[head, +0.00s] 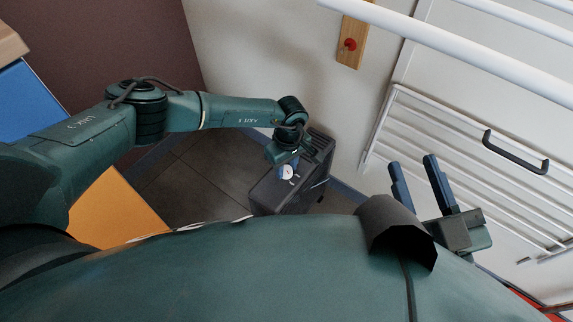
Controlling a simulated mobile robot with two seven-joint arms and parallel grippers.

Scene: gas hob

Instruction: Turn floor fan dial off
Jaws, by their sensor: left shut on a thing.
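The floor fan (301,199) is a dark grey box on the floor near the wall corner, in the middle of the head view. A small white round dial (287,172) shows on top of it. My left gripper (288,169) reaches down to the fan from above and is shut on the dial. Its fingers are small in the picture and partly hidden by the wrist. Which way the dial points is too small to tell. My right gripper (412,162) is open and empty, well to the right of the fan.
A white rack (470,165) with a dark handle (515,152) is on the wall at the right. A white rail (450,42) crosses the upper right. A wooden plate with a red knob (350,44) is on the wall. Dark floor tiles (195,180) lie clear left of the fan.

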